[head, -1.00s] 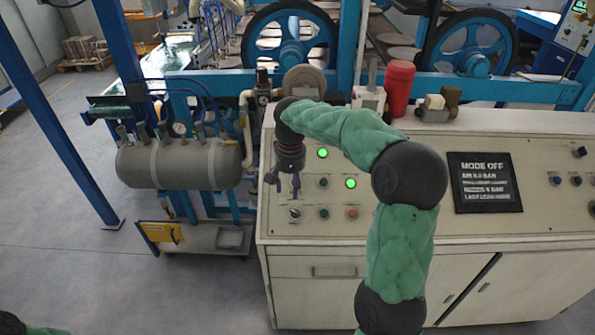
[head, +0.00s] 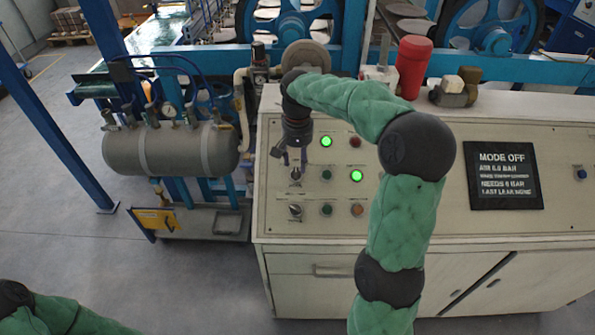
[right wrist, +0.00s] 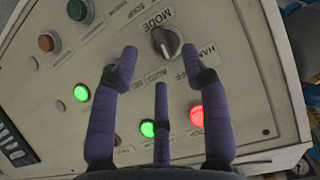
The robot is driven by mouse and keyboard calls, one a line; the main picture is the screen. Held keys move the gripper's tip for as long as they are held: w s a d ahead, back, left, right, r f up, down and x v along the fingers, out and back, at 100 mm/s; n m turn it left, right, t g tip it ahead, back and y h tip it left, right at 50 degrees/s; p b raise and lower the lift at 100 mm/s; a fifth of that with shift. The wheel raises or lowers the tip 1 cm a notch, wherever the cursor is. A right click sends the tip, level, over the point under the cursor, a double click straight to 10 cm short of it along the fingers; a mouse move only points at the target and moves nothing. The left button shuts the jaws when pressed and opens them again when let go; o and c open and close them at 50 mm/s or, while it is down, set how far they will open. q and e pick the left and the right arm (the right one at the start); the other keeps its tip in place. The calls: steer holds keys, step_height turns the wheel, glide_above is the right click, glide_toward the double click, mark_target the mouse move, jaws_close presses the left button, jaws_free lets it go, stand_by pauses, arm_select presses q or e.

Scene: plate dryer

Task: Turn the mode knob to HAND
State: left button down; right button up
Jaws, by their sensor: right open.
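The mode knob (head: 295,174) is a dark selector on the control panel's left column, the upper of two knobs showing there. In the right wrist view the knob (right wrist: 165,42) sits by the labels MODE, HAND and OFF. My right gripper (head: 291,158) is open in front of the panel, just above the knob. In the right wrist view its two outer fingertips (right wrist: 159,58) are spread on either side, a little short of the knob, with a third finger between them. No contact with the knob shows. The display (head: 502,175) reads MODE OFF.
A second knob (head: 295,210) is directly below. Lit green lamps (head: 326,141) and several buttons are to the right. A lit red lamp (right wrist: 197,115) is near the right finger. A red cylinder (head: 413,67) stands on the cabinet top; a grey tank (head: 172,150) is at left.

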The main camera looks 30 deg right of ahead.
mark_target(297, 172)
steer(key=shift+f+b, duration=0.5)
steer(key=shift+f, duration=1.55)
